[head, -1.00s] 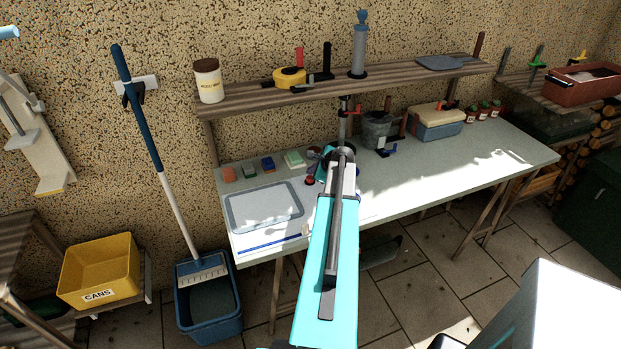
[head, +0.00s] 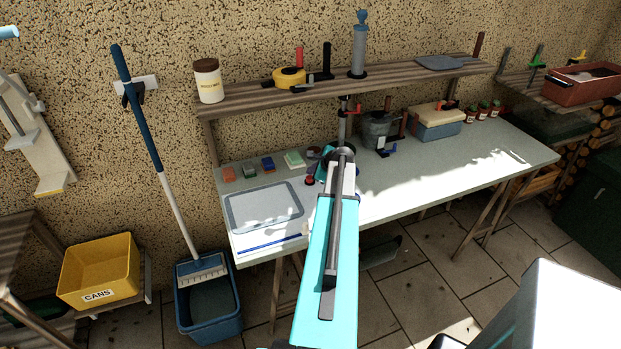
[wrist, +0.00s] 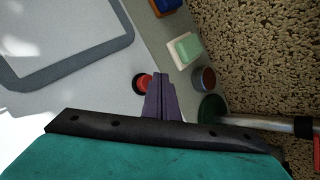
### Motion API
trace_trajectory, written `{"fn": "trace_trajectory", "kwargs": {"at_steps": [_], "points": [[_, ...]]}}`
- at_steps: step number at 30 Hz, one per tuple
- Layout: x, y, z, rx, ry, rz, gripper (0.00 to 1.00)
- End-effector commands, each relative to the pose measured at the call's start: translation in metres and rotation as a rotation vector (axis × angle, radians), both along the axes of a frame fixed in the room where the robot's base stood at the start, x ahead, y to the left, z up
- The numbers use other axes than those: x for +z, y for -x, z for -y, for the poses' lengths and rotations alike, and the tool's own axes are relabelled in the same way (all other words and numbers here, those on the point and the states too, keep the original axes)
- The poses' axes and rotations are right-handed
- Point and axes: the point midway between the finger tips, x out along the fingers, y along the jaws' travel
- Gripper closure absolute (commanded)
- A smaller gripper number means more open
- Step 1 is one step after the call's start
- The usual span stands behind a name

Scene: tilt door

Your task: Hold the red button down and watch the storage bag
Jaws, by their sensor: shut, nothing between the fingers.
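The red button (wrist: 142,84) has a dark round base and sits on the pale worktop. In the head view the button (head: 309,181) shows just left of my arm. My gripper (wrist: 161,76) is shut and empty, its fingertips beside the button and partly overlapping its right edge in the wrist view. I cannot tell whether they touch it. A flat, pale sheet with a rounded grey border, which may be the storage bag (head: 264,207), lies on the worktop left of the button. It also shows at the wrist view's upper left (wrist: 66,78).
Small coloured blocks (head: 267,164) and a round tin (wrist: 204,79) stand behind the button. A clamp post (head: 342,125) and a grey bucket (head: 377,131) stand near my arm. A shelf (head: 240,100) hangs above. The worktop's right part (head: 450,170) is mostly clear.

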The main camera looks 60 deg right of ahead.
Motion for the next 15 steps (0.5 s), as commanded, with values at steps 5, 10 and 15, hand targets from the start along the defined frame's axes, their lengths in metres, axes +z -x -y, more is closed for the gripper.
{"fn": "trace_trajectory", "kwargs": {"at_steps": [5,10,15], "points": [[-0.0038,-0.0006,-0.0001,0.000,0.000,0.000,1.00],[-0.0080,-0.0015,-0.0002,0.000,0.000,0.000,1.00],[-0.0085,-0.0016,-0.0002,0.000,0.000,0.000,1.00]]}}
